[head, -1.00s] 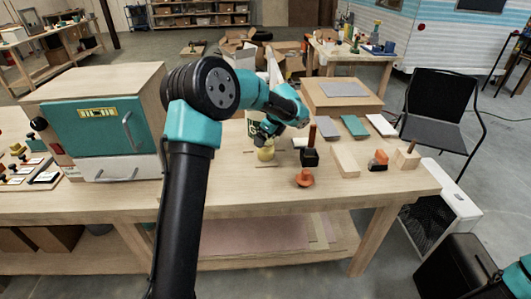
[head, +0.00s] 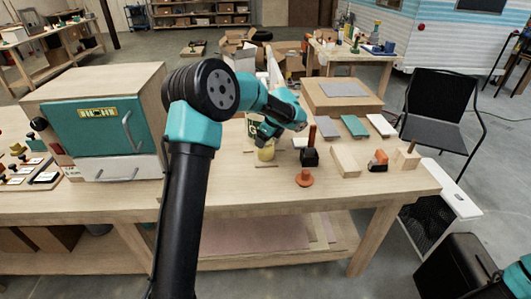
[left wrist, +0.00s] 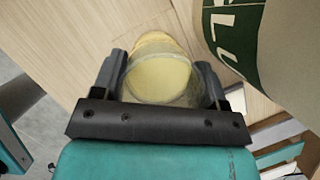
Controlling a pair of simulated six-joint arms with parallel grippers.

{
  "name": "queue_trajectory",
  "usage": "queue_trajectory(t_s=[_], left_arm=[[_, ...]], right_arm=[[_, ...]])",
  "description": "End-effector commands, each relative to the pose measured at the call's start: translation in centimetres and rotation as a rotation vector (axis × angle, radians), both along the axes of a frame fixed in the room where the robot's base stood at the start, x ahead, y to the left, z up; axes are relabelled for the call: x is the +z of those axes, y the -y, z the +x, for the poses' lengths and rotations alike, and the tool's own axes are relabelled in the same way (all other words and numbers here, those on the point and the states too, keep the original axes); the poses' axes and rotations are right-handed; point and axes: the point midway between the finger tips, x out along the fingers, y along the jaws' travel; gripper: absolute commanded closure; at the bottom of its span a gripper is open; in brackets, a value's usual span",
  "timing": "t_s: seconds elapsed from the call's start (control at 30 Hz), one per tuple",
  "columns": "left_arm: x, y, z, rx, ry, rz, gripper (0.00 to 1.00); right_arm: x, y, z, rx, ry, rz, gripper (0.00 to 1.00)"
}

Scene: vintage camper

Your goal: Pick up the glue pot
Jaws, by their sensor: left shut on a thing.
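The glue pot (head: 266,154) is a small pale-yellow jar on the wooden workbench, just below my left gripper (head: 265,143) in the head view. In the left wrist view the glue pot (left wrist: 160,78) sits between the two dark fingers, with a round, glassy rim and yellow contents. My left gripper (left wrist: 162,70) is shut on it, one finger on each side. Whether the pot's base touches the bench is hard to tell. My right gripper is out of view.
A large pale container with a green lettered label (left wrist: 238,35) stands close beside the pot. A teal-fronted cabinet (head: 98,130) stands left. The front bench top is clear.

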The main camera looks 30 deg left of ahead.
Motion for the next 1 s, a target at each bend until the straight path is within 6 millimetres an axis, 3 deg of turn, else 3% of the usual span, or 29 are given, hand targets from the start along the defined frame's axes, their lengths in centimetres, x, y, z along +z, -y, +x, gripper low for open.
queue_trajectory(t_s=[0.47,0.77,1.0], left_arm=[[0.0,0.0,0.0,0.0,0.001,0.0,0.82],[0.5,0.0,0.0,0.0,0.002,0.001,0.82],[2.4,0.0,0.0,0.0,0.002,0.0,0.82]], right_arm=[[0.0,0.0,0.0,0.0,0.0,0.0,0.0],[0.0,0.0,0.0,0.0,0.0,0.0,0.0],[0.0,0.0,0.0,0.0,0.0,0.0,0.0]])
